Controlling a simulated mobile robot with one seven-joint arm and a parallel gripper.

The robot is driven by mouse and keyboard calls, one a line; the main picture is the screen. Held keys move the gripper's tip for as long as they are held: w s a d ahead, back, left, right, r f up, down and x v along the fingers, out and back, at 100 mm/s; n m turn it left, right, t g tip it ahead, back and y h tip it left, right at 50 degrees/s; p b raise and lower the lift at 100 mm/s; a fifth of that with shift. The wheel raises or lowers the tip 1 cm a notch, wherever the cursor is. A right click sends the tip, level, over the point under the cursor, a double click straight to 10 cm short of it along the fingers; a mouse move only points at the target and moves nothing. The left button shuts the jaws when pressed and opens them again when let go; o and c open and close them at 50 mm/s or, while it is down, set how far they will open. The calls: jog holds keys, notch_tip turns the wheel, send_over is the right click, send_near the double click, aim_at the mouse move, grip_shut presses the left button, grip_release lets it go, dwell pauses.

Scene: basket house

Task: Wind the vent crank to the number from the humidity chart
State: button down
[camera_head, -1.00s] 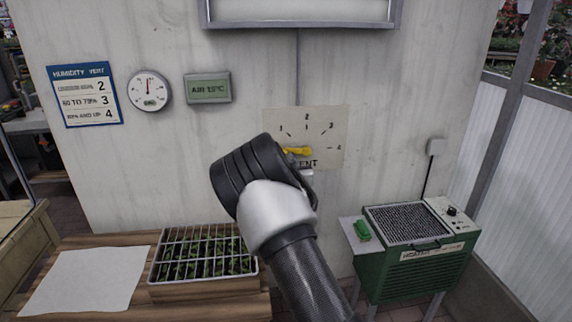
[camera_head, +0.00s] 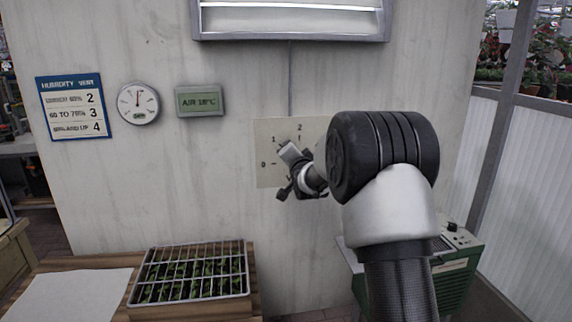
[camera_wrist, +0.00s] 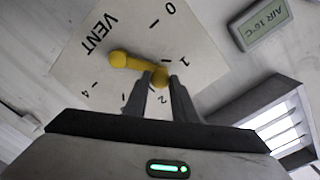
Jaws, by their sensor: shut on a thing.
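The yellow vent crank (camera_wrist: 135,65) is on a pale dial plate (camera_head: 268,180) marked 0 to 4. My gripper (camera_wrist: 160,77) is shut on the crank's knob end. In the wrist view the crank's arm points between 1 and 2. In the head view my gripper (camera_head: 292,172) hides the crank, and my arm covers the 3 and 4. The blue-edged humidity chart (camera_head: 74,108) at left lists 2, 3 and 4; its 60 to 79% row gives 3. A round gauge (camera_head: 138,103) beside it has its needle about straight up; its figures are too small to read.
A display (camera_head: 199,100) reads AIR, about 18°C; it also shows in the wrist view (camera_wrist: 262,23). A seedling tray (camera_head: 190,272) under a wire rack and a white sheet (camera_head: 75,295) lie on the bench below. A green heater (camera_head: 458,280) stands behind my arm at right.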

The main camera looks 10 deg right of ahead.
jog(key=shift+d+r+m+b, duration=0.25)
jog(key=shift+d+m, duration=0.5)
jog(key=shift+m, duration=0.25)
jog(key=shift+d+r+m+b, duration=0.25)
jog(key=shift+d+m, duration=0.45)
jog(key=shift+m, duration=0.3)
jog(key=shift+d+r+m+b, duration=0.25)
jog(key=shift+d+m, duration=0.5)
jog(key=shift+m, duration=0.25)
jog(key=c, duration=1.5)
grip_release()
jog(key=shift+o, duration=0.2)
jog(key=shift+f, duration=0.1)
jog(key=s+p, duration=0.1)
jog(key=s, duration=1.6)
jog(key=shift+s+r, duration=0.2)
jog(key=shift+r, duration=0.15)
jog(key=shift+d, duration=0.1)
